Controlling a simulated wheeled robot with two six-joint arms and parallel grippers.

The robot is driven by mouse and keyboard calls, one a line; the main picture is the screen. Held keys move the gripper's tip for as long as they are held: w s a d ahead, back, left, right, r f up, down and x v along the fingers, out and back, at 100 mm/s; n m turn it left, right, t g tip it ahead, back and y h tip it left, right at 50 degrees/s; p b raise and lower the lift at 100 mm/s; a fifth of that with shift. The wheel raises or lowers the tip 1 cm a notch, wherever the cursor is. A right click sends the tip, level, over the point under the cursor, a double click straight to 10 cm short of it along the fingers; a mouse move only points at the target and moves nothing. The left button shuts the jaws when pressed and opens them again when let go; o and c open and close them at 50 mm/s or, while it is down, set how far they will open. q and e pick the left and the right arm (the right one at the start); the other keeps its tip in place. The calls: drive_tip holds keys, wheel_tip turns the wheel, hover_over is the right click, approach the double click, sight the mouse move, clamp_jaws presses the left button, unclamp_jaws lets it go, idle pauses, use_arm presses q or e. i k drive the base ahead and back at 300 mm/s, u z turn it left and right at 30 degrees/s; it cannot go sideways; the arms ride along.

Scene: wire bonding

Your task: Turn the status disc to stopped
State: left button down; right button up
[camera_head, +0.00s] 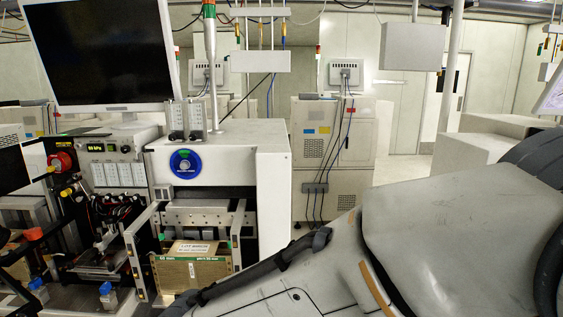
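The status disc (186,164) is a round blue dial on the white front panel of the bonding machine (270,185), left of centre. A green patch shows near its top, and a pale knob or hub sits in its middle. Small white lettering runs along its lower part, too small to read. Nothing touches the disc, and it is in full view. Neither of my grippers shows in this view. Only a large grey link of my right arm fills the lower right.
A dark monitor (98,50) stands above the machine. A red emergency knob (60,162) is left of the disc. Below the disc, a labelled brown box (192,273) sits between metal guides. Grey equipment cabinets (333,150) stand behind. The space before the disc looks clear.

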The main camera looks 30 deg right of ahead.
sight(185, 164)
drive_tip(key=z, duration=0.4)
drive_tip(key=k, duration=0.5)
drive_tip(key=u, duration=2.15)
drive_tip(key=i, duration=1.35)
drive_tip(key=z, duration=2.25)
